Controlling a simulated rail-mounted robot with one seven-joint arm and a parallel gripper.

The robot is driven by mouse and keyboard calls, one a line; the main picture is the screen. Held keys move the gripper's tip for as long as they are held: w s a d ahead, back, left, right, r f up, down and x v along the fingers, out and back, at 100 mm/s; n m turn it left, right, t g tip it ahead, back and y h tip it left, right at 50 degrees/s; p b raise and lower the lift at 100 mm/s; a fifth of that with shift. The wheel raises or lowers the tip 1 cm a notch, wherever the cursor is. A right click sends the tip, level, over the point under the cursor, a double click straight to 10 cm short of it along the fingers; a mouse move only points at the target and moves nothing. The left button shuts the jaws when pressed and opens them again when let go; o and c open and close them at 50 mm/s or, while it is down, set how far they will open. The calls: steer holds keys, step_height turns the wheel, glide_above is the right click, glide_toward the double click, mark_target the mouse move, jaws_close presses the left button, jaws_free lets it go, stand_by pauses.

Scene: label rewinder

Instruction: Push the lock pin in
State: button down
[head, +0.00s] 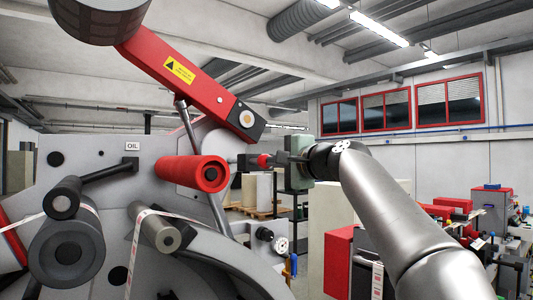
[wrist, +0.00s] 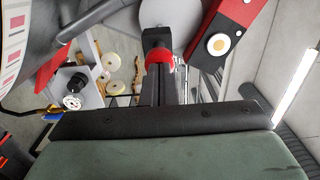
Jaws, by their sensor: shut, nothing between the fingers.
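The lock pin (head: 264,160) shows as a small red knob in front of a black block (head: 247,162), left of my gripper in the head view. In the wrist view the red knob (wrist: 160,57) is straight ahead of the fingertips, with the black block (wrist: 155,38) behind it. My gripper (head: 275,160) is shut and empty, its fingers pointing left at the knob. In the wrist view the dark fingers (wrist: 160,76) end at the knob's face. I cannot tell whether they touch it. The pin's shaft is hidden.
A red arm (head: 185,72) with a yellow label slants above the knob. A red roller (head: 192,173) lies left of it. A gauge (head: 281,245) sits below. Grey rollers and a label web fill the lower left.

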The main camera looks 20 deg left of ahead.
steer(key=shift+a, duration=0.1)
steer(key=b+v, duration=0.6)
steer(key=v, duration=0.8)
steer(key=shift+b, duration=0.4)
